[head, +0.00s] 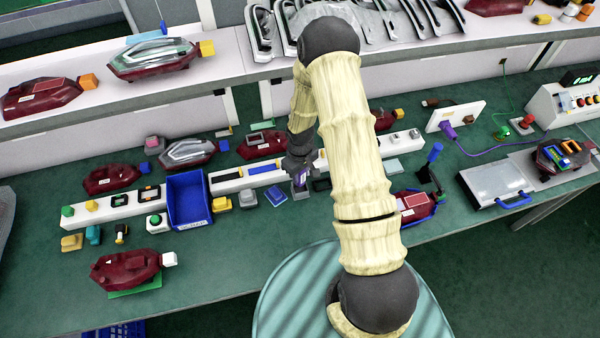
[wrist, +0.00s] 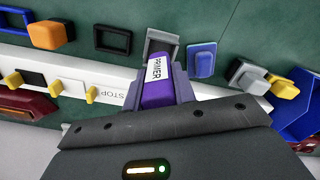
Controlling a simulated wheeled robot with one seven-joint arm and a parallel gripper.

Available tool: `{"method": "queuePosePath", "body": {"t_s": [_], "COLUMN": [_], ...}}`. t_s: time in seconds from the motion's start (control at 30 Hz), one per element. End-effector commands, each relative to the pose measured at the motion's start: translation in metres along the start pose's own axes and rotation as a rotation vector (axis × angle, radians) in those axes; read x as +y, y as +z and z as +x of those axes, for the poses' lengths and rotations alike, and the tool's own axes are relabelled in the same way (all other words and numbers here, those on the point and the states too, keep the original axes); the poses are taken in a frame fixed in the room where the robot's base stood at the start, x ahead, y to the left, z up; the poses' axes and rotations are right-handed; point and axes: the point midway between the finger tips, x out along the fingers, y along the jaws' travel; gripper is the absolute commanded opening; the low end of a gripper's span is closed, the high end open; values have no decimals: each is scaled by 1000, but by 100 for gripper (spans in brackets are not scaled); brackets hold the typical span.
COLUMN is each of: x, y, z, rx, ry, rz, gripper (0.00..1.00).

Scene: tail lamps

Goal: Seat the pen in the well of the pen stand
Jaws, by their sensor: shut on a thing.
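The pen (wrist: 158,83) is purple with a white label reading PRIMER. My gripper (wrist: 160,88) is shut on it, with a finger on either side. In the head view my gripper (head: 299,168) points down over the bench, and the purple pen (head: 300,179) shows below it. A grey, open-topped holder, which looks like the pen stand (wrist: 162,36), lies at the pen's far end in the wrist view. It also shows under the pen in the head view (head: 300,193). The pen's end overlaps the stand's opening; I cannot tell how deep it sits.
A blue pad (wrist: 201,60) lies beside the stand, and a black frame (wrist: 113,40) is on its other side. A white rail (head: 230,182) with switches runs close behind. A blue bin (head: 188,200) stands to the left. Green bench is bare in front.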

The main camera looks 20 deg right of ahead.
Motion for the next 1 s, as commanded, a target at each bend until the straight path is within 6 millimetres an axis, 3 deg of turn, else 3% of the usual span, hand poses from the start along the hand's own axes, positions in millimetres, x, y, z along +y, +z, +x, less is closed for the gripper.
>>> {"method": "queuePosePath", "body": {"t_s": [1.0], "x": [0], "y": [0], "z": [28], "rx": [0], "ry": [0], "rz": [0], "gripper": [3]}}
